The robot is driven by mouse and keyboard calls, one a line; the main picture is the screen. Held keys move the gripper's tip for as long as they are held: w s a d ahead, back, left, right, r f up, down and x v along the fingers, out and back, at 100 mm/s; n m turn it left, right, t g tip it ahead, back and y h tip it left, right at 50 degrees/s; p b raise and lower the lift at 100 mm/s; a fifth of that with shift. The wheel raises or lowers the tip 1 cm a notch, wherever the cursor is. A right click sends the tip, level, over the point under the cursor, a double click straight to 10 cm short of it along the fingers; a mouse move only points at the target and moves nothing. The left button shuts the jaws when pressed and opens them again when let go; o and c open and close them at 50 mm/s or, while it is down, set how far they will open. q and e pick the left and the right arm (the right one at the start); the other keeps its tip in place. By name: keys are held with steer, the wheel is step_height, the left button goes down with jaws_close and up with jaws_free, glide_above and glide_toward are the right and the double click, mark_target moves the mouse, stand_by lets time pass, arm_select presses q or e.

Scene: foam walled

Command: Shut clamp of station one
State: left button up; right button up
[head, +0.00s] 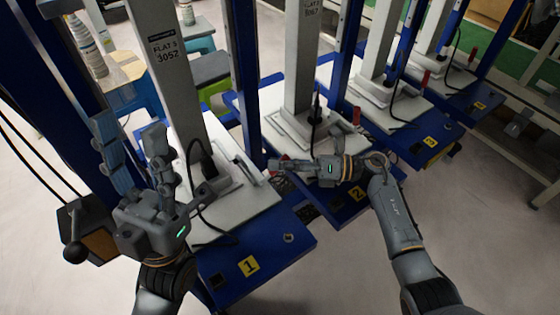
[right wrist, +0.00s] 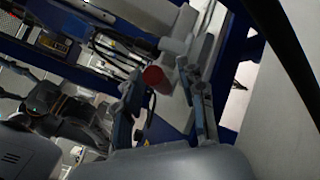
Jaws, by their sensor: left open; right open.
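Station one (head: 232,222) is the nearest white-topped blue stand, with a yellow "1" label. Its clamp (head: 246,167) shows as a grey lever on the white plate by the post; the lever's position is hard to tell. My right gripper (head: 279,164) is open at the plate's right side, close to the lever. In the right wrist view, a red handle tip (right wrist: 153,77) shows between my right gripper's spread fingers (right wrist: 168,105); contact cannot be told. My left gripper (head: 130,132) is open and empty, raised left of the station-one post.
Station two (head: 357,193) and further stands run to the back right, with upright red clamp handles. Tall posts (head: 175,75) and blue columns rise between them. A black cable (head: 192,170) hangs by the station-one post. Floor is clear in front and right.

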steer(key=shift+a, duration=0.15)
steer(key=shift+c, duration=0.4)
jaws_close()
